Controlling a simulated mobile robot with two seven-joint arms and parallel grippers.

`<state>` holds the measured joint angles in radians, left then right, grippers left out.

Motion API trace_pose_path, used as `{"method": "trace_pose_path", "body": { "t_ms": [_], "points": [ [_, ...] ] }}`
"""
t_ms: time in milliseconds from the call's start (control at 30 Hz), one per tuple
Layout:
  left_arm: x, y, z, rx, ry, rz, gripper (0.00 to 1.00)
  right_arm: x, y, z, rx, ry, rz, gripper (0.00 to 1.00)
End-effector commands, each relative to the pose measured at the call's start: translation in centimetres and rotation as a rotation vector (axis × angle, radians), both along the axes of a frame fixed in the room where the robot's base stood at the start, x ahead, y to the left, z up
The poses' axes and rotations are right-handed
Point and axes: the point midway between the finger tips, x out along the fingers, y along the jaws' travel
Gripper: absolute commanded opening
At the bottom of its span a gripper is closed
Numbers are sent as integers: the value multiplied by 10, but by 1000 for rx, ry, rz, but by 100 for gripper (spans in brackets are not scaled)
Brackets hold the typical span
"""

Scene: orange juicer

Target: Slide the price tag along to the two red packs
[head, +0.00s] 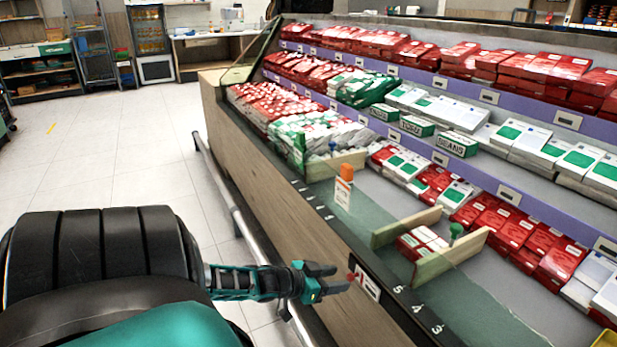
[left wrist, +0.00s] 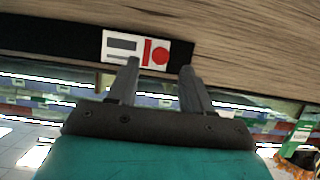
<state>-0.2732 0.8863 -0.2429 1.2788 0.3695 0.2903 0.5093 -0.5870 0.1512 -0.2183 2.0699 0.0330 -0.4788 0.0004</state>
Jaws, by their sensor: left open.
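A white price tag (head: 366,284) with a red dot sits on the dark strip along the counter's front edge. It also shows in the left wrist view (left wrist: 122,48), with grey bars beside the red dot. My left gripper (head: 335,280) is open and empty, its fingers pointing at the tag from the left. In the left wrist view the fingertips (left wrist: 160,64) are close below the tag's red-dot end; I cannot tell whether they touch. Two red-and-white packs (head: 421,243) lie between two wooden dividers (head: 452,259) behind the front edge. My right gripper is not in view.
The strip carries white numbers, including 5, 4 and 3 near the tag. A white card with an orange top (head: 344,185) stands further along the glass edge. A metal rail (head: 222,187) runs low along the counter front.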

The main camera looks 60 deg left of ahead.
Motion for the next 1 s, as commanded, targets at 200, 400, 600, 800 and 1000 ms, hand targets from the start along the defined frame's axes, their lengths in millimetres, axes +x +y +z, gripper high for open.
{"method": "trace_pose_path", "body": {
  "t_ms": [200,400,600,800,1000],
  "points": [
    [-40,3,20,-1,4,0,50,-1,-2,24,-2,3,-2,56],
    [-70,5,31,-1,3,0,50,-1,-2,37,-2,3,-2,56],
    [-84,6,36,0,1,0,50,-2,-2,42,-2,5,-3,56],
    [-86,6,36,0,-1,-1,50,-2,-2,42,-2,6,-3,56],
    [-86,6,36,0,-1,0,50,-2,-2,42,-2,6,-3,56]
  ]
}}
